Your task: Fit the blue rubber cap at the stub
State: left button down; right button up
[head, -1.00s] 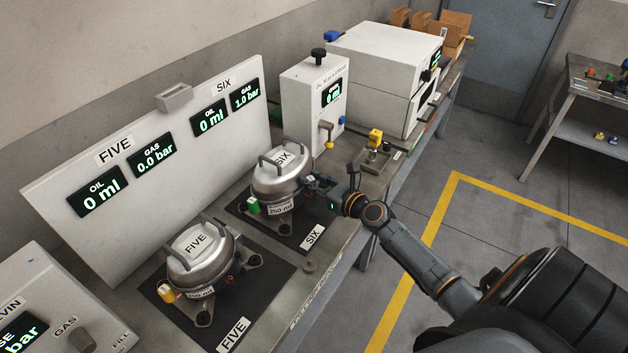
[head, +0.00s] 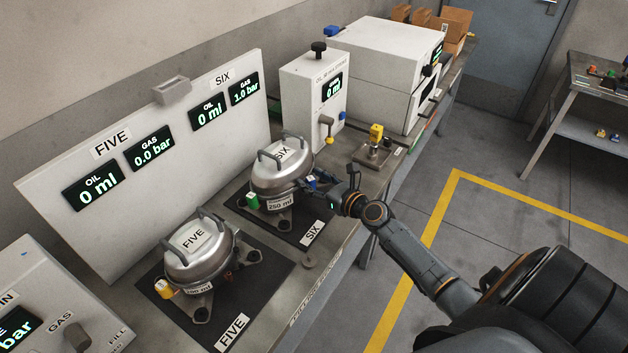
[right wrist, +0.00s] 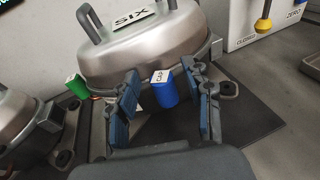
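The blue rubber cap (right wrist: 166,92), with a white label on its top, is at the front of the silver compressor SIX (right wrist: 135,50), just under its rim. It also shows as a small blue spot in the head view (head: 311,183). The stub is not visible; I cannot tell whether the cap is seated on it. My right gripper (right wrist: 165,74) is open, its blue-padded fingers on either side of the cap with visible gaps. In the head view my right gripper (head: 318,186) reaches compressor SIX (head: 281,168) from the right. My left gripper is out of view.
A green cap (head: 252,202) is on compressor SIX's left side. Compressor FIVE (head: 199,253), with a yellow cap (head: 164,289), stands nearer. The display panel (head: 60,225) is behind them. The oil unit (head: 305,100) and a small block with a yellow top (head: 375,135) stand beyond SIX.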

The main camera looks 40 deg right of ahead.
jog(key=shift+s, duration=0.1)
jog(key=v, duration=1.1)
jog(key=shift+s, duration=0.4)
